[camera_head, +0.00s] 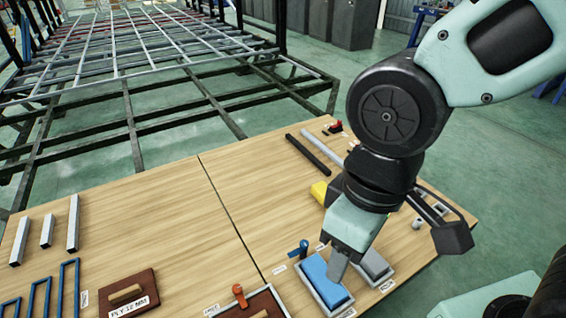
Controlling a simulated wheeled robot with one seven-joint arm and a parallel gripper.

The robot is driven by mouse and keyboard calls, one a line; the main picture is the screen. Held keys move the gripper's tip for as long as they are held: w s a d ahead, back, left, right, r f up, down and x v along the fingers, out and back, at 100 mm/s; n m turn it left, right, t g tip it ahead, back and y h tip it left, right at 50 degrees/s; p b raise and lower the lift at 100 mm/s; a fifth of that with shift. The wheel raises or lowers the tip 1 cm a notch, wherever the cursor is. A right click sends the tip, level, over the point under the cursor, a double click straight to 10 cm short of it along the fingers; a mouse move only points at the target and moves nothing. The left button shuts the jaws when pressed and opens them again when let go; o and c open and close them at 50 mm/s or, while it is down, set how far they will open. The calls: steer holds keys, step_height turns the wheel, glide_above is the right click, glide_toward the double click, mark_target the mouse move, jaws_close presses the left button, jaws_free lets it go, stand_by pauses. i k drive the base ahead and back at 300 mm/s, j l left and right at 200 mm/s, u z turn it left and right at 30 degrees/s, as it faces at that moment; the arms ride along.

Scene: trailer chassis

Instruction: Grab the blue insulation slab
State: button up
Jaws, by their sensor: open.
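The blue slab (322,277) lies in a light grey tray (345,307) near the front edge of the wooden table, at the lower middle of the view. My gripper (339,266) points down over the right part of the slab, and its finger overlaps the slab in the picture. I cannot tell whether it touches the slab. The gripper is open, and I see nothing held in it. Part of the slab's right side is hidden behind the finger.
A grey slab (375,266) in its own tray sits close on the right. A blue-handled tool (299,249) stands just left of the slab, and an orange-handled one (239,293) farther left. A yellow item (320,192) lies behind my wrist. The table's (150,205) middle is clear.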

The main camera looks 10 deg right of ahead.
mark_target(334, 295)
steer(key=z, duration=1.15)
steer(key=k+j+z, duration=0.25)
steer(key=k+z, duration=0.25)
